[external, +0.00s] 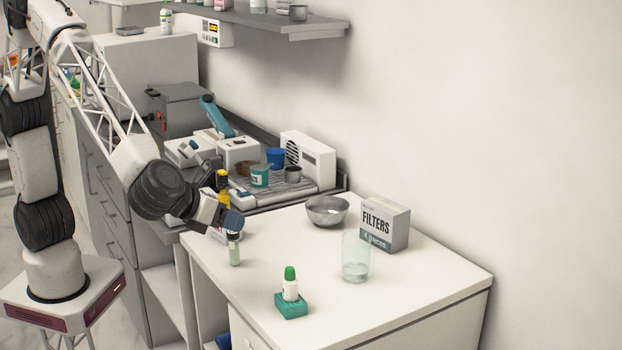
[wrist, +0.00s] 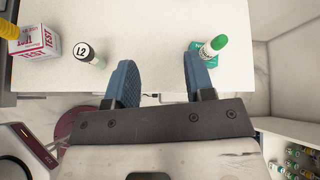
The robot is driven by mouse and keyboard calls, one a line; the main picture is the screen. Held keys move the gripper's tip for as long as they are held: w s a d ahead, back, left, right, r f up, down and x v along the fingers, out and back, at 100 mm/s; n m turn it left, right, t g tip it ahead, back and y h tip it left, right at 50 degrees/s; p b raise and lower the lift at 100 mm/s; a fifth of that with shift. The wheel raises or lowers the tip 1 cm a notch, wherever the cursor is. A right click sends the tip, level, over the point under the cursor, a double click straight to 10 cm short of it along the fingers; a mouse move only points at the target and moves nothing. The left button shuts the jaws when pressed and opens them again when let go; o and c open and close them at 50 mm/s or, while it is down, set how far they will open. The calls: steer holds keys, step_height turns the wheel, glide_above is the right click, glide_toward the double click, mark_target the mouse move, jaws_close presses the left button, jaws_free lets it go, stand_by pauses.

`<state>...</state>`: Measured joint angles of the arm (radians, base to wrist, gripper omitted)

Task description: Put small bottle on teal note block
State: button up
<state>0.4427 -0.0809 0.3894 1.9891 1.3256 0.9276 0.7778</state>
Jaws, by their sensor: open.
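A small white bottle with a green cap (external: 290,289) stands upright on the teal note block (external: 293,308) near the table's front edge. In the wrist view the same bottle (wrist: 212,46) and part of the teal block (wrist: 196,47) show just beyond the right finger. Another small bottle, pale green with a dark cap (external: 235,252), stands at the table's left; in the wrist view this bottle (wrist: 86,52) shows a label on its top. My gripper (external: 237,222) is open and empty, above the left part of the table; its blue fingers (wrist: 160,82) are apart with nothing between them.
A clear glass (external: 355,260), a metal bowl (external: 327,210) and a filters box (external: 386,224) stand farther back. A test box (wrist: 38,38) is left of the dark-capped bottle. A tray with cups (external: 280,195) is on the counter behind. The table's middle is clear.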

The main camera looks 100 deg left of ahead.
steer(key=s+a+r+n+g+h, duration=0.1)
steer(key=s+a+r+n+g, duration=0.15)
steer(key=s+a+n, duration=0.55)
steer(key=s+a+r+n+g+h, duration=0.1)
steer(key=s+a+r+n+g, duration=0.2)
steer(key=s+a, duration=0.5)
steer(key=s+n+h, duration=0.5)
steer(key=s+n, duration=0.8)
steer(key=s, duration=0.8)
steer(key=shift+s+f+h, duration=0.3)
steer(key=shift+f+h, duration=0.1)
steer(key=shift+f, duration=0.05)
